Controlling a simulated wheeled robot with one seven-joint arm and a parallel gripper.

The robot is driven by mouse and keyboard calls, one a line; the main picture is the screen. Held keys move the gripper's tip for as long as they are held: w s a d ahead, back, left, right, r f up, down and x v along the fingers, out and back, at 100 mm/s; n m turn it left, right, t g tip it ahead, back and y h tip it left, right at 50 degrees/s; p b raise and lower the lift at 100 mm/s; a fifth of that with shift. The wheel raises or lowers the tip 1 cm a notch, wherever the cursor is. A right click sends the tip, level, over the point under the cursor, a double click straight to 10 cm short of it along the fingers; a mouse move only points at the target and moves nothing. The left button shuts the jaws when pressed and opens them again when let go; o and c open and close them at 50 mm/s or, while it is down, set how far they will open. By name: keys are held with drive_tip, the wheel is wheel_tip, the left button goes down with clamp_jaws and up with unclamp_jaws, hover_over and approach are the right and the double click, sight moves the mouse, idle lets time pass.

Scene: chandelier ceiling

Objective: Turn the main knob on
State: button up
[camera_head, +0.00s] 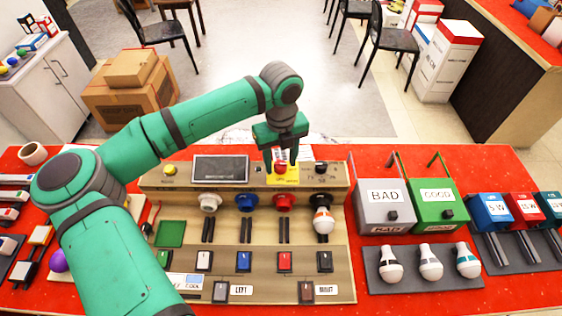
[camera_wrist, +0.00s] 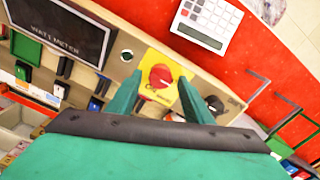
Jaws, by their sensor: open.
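The red round knob (camera_head: 281,169) sits on a yellow plate (camera_head: 291,178) on the top panel of the wooden test console, right of the dark screen. In the wrist view the same knob (camera_wrist: 160,76) shows between the green fingertips. My gripper (camera_head: 281,162) is over the yellow plate with its fingers pointing down at the panel. It is open and empty, with one finger to each side of the knob in the wrist view (camera_wrist: 160,86). I cannot tell whether the fingertips touch the knob. The knob's pointer direction is unclear.
A black dial (camera_head: 321,167) stands right of the yellow plate. A watt meter screen (camera_head: 220,168) is left of it. Coloured sockets and one bulb (camera_head: 323,221) are in front. BAD (camera_head: 384,213) and GOOD (camera_head: 437,211) boxes stand right. A calculator (camera_wrist: 206,22) lies behind the console.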

drive_tip(key=shift+f, duration=0.35)
drive_tip(key=shift+c, duration=0.7)
drive_tip(key=c, duration=0.9)
